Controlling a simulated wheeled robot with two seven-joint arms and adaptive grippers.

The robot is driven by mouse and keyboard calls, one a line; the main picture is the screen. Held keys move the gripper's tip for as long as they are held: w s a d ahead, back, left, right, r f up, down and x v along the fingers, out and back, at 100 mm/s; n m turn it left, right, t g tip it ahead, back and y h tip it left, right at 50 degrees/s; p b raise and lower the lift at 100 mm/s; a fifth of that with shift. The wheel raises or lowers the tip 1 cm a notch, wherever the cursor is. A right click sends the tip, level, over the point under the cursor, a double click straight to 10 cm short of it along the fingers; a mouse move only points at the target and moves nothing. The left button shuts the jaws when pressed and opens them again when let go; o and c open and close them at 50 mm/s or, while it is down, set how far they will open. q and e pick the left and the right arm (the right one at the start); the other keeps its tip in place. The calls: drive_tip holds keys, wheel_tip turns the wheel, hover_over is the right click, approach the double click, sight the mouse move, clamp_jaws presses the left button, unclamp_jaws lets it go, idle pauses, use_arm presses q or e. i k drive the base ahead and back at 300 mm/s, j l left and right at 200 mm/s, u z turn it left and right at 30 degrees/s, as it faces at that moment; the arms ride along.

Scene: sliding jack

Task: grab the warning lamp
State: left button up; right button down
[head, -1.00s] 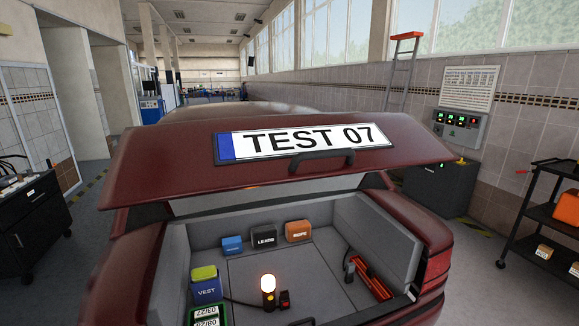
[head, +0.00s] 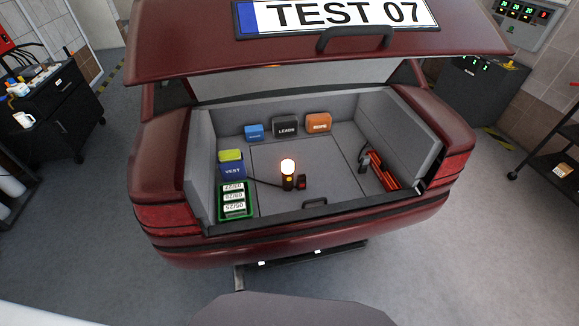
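The warning lamp (head: 288,174) stands upright on the floor of the open car boot, near the middle front. Its round top glows orange-white above a dark body. A small dark block with a red part (head: 302,182) sits just right of it, and a dark cable runs from there to the left. Neither of my grippers shows in the head view, and nothing is seen touching the lamp.
The raised boot lid (head: 300,60) overhangs the boot. A green crate (head: 221,204), a blue VEST bag (head: 232,171), several small bags and a red jack (head: 381,172) surround the lamp. A black tool cart (head: 58,108) stands left. The floor before the bumper (head: 300,240) looks mostly clear.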

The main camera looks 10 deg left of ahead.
sight(287, 165)
drive_tip(key=j+z, duration=0.35)
drive_tip(key=k+j+z, duration=0.1)
drive_tip(key=z, duration=0.25)
drive_tip(key=k+j+z, duration=0.1)
drive_tip(key=j+z, duration=0.2)
